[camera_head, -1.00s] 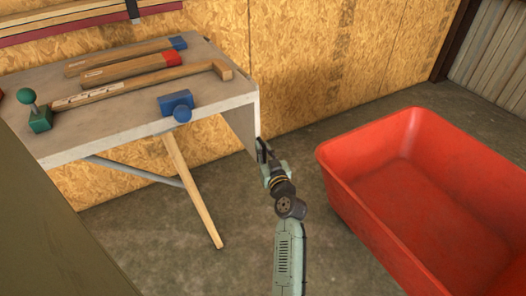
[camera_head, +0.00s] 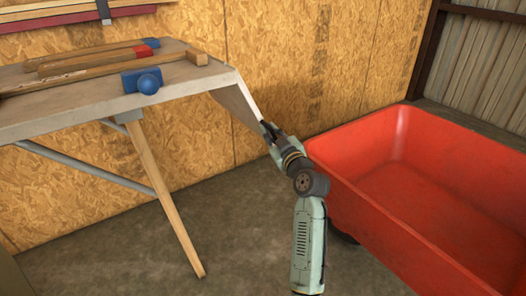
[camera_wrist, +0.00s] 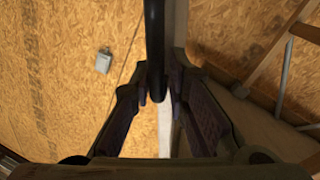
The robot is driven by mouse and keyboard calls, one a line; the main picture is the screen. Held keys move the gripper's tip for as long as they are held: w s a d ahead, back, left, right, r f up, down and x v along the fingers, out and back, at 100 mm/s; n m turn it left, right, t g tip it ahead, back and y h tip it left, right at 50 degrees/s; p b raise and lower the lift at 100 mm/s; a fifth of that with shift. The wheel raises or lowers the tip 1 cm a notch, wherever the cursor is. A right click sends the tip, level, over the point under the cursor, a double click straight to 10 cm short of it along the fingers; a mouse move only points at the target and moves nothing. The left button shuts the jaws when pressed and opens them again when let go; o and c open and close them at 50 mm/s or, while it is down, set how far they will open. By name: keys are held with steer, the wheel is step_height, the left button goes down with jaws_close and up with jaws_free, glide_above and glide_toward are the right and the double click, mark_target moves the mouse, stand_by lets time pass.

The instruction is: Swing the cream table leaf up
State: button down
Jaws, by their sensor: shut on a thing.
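The cream table leaf (camera_head: 235,103) hangs from the right end of the grey-cream worktable (camera_head: 190,82). It slants down and outward to the right, partly raised from vertical. My gripper (camera_head: 268,130) is at the leaf's lower outer edge, with its jaws shut on it. In the wrist view, my gripper's fingers (camera_wrist: 160,95) close in around a dark upright bar (camera_wrist: 155,40) and a pale strip; I cannot tell exactly how they meet the leaf.
A blue-headed mallet (camera_head: 149,82) and several wooden-handled tools lie on the worktable. A slanted wooden leg (camera_head: 165,195) stands below. A large red tub (camera_head: 400,180) is close to my arm's right. The board wall (camera_head: 290,60) is behind. Concrete floor lies between leg and arm.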

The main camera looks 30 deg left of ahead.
steer(key=shift+w+d+r+n+b, duration=0.3)
steer(key=shift+w+b, duration=0.15)
steer(key=shift+b, duration=0.1)
steer(key=shift+w+d+r+n+b, duration=0.15)
steer(key=shift+w+r+n+b, duration=0.1)
steer(key=shift+w+b, duration=0.2)
steer(key=c, duration=1.7)
jaws_free()
steer(key=shift+o, duration=0.2)
steer(key=shift+s, duration=0.1)
steer(key=v, duration=0.7)
steer(key=shift+d, duration=0.2)
steer(key=shift+s, duration=0.1)
